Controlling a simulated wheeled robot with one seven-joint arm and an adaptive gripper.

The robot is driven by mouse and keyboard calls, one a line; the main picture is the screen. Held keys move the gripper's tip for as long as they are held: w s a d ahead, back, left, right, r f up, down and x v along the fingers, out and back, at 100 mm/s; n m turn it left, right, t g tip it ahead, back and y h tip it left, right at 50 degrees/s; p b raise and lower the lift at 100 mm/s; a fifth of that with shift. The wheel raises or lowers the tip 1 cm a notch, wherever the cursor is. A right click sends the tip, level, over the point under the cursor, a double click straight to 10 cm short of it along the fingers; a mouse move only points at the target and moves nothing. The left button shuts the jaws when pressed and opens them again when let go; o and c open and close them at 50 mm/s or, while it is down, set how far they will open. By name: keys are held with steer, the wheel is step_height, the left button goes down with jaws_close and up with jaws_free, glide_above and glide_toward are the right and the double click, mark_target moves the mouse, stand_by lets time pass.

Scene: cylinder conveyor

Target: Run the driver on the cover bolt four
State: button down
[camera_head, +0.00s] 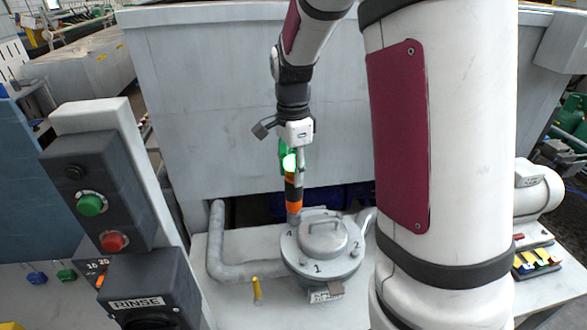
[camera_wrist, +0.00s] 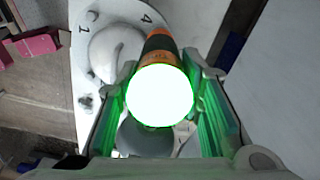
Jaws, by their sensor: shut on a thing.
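My gripper (camera_head: 290,165) is shut on an orange and black driver (camera_head: 293,193) with a glowing green top end. The driver points down, and its lower end is at the cover's rim by the number 4. In the wrist view the driver (camera_wrist: 157,55) sits between the fingers, and its bright end hides its tip. Bolt four is hidden by the driver. I cannot tell whether the driver's tip touches it.
A grey pipe (camera_head: 240,270) runs left of the cover. A yellow peg (camera_head: 257,289) stands in front of it. A control box with a green button (camera_head: 90,204) and a red button (camera_head: 112,241) is at left. A motor (camera_head: 537,190) stands at right.

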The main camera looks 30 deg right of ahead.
steer(key=shift+f, duration=0.55)
steer(key=shift+s+f, duration=0.1)
steer(key=shift+f, duration=0.05)
stand_by(1.0)
steer(key=shift+r, duration=0.2)
stand_by(0.3)
steer(key=shift+r+p, duration=0.8)
steer(key=shift+r, duration=1.05)
